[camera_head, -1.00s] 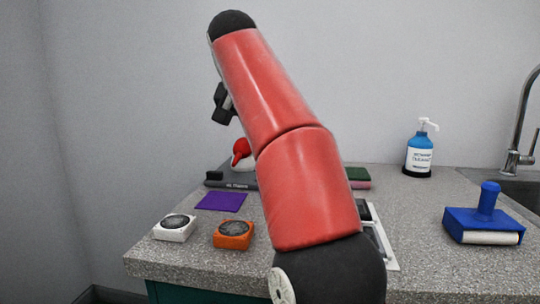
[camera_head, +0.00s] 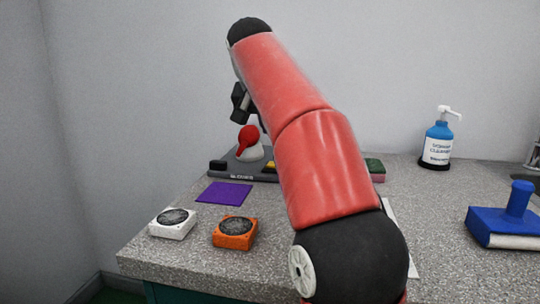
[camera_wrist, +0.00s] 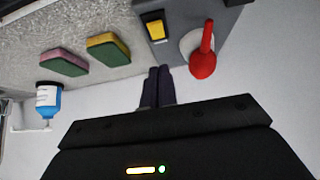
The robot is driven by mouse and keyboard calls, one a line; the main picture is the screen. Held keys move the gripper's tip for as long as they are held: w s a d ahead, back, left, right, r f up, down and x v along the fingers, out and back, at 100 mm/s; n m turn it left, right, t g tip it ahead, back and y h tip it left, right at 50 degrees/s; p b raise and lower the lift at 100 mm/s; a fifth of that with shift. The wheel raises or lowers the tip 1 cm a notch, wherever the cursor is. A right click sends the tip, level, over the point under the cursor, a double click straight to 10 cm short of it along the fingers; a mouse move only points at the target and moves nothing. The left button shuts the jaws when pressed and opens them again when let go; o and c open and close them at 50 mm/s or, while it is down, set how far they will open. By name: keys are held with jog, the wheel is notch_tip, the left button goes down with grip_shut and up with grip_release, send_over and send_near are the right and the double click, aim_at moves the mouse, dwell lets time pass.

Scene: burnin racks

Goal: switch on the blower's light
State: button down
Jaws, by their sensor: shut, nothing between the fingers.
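A dark grey base unit (camera_head: 228,172) sits at the back of the counter, with a white dome and a red lever (camera_head: 247,138) on it. A yellow rocker switch (camera_wrist: 156,28) on a black mount shows on this base in the wrist view, left of the red lever (camera_wrist: 203,55). A black block (camera_head: 218,165) is at the base's left end. No part is clearly labelled as the blower or its light. My gripper (camera_wrist: 158,72) is shut and empty, apart from the yellow switch and pointing towards the base; in the head view my arm hides part of it.
A white fan box (camera_head: 172,223), an orange fan box (camera_head: 235,233) and a purple mat (camera_head: 224,193) lie at the counter's left. Sponges (camera_wrist: 108,49) lie beside the base.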

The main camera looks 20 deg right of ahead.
send_over(271, 165)
jog(key=f, duration=0.5)
jog(key=shift+s+a+f, duration=0.25)
jog(key=shift+s+f, duration=0.1)
jog(key=shift+s+a+f, duration=0.1)
jog(key=shift+s+f, duration=0.05)
jog(key=shift+f, duration=1.15)
jog(key=f+b, duration=0.1)
jog(key=b, duration=0.2)
jog(key=shift+s+a+f+t, duration=0.1)
jog(key=shift+a+f+t, duration=0.05)
jog(key=shift+t, duration=0.15)
jog(key=shift+r, duration=0.3)
jog(key=shift+r+p, duration=0.15)
jog(key=shift+p, duration=0.2)
jog(key=shift+r+p, duration=0.7)
